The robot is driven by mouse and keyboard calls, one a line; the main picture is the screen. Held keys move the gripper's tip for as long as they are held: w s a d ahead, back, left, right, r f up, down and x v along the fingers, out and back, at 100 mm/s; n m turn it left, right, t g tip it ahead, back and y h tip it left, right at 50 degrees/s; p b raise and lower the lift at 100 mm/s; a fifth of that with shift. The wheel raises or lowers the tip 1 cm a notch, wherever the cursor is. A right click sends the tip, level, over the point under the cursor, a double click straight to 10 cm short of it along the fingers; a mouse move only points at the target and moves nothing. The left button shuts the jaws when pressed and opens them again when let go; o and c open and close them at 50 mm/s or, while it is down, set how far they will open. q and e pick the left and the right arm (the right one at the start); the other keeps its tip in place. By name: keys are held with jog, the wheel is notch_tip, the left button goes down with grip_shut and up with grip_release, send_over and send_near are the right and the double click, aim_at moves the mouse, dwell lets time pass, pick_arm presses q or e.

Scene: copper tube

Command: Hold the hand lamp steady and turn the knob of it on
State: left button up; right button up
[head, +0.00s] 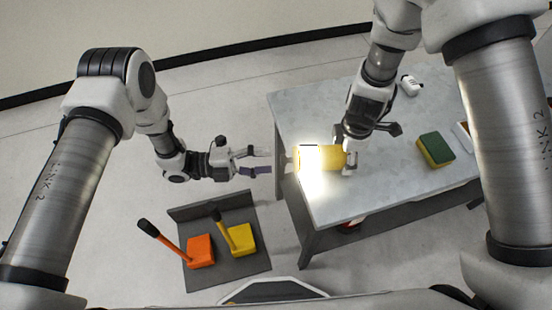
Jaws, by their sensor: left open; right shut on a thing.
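A yellow hand lamp (331,155) lies near the left edge of the grey table (390,158). A bright white glow covers its left end and spills onto the table, so that end and the knob are hard to make out. My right gripper (348,158) is shut on the yellow body of the lamp from above. My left gripper (262,162) is open, its fingers pointing right, just off the left edge of the table and a short way from the lamp's glowing end.
A green and yellow sponge (435,149) and a small white item (411,85) are on the table to the right. On the floor, a dark stand (222,268) holds an orange-headed tool (200,252) and a yellow-headed tool (241,238). The table's middle is clear.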

pick_arm(q)
jog(key=a, duration=0.8)
pick_arm(e)
jog(key=o, duration=1.5)
